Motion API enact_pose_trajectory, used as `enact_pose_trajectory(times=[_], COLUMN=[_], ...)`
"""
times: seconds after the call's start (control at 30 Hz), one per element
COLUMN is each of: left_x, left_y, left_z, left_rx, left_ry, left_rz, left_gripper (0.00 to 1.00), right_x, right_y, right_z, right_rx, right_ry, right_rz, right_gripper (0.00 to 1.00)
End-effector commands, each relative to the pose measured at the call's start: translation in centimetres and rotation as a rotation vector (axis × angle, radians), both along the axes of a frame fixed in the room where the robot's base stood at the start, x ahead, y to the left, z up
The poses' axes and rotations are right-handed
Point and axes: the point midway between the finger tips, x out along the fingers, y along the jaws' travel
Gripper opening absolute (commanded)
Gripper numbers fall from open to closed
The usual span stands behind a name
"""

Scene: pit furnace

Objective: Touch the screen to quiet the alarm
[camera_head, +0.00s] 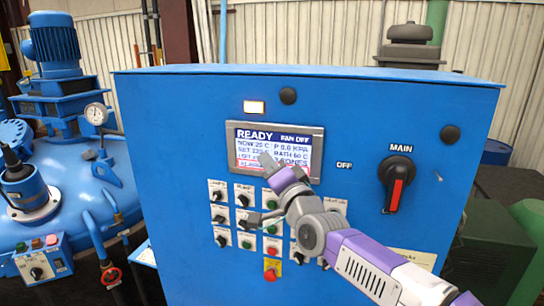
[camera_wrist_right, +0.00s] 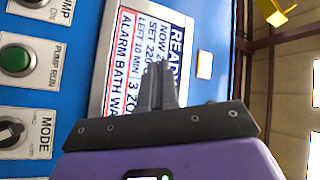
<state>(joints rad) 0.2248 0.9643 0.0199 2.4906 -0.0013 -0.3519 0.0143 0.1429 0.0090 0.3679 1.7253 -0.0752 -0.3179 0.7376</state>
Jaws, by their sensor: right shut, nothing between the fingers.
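The screen (camera_head: 250,145) is set in the upper middle of the blue control panel, lit, reading READY and FAN OFF. In the right wrist view the screen (camera_wrist_right: 130,75) shows sideways, with a red-outlined line starting ALARM BATH along one edge. My right gripper (camera_head: 270,168) is shut and empty, over the lower part of the screen in the head view. In the right wrist view its fingertips (camera_wrist_right: 158,68) overlap the screen and cover part of its text. I cannot tell whether they touch it. My left gripper is not in view.
Rows of knobs and buttons (camera_head: 246,222) lie below the screen, partly behind my right arm. A red-handled main switch (camera_head: 397,184) is to the right. A blue vessel (camera_head: 80,190) with a motor stands at left.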

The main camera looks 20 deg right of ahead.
Motion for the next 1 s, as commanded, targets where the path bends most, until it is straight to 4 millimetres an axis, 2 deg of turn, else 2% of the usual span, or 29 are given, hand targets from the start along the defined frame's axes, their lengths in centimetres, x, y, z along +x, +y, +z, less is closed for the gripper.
enact_pose_trajectory(times=[0.2,1.0], left_x=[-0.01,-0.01], left_y=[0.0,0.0], left_z=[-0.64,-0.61], left_rx=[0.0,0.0], left_ry=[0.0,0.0], left_rz=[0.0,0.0], left_gripper=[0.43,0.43], right_x=[0.92,0.95], right_y=[-0.68,-0.7], right_z=[-0.12,-0.02], right_rx=[0.0,-0.001], right_ry=[0.001,0.0], right_rz=[-0.002,-0.002], right_gripper=[0.0,0.0])
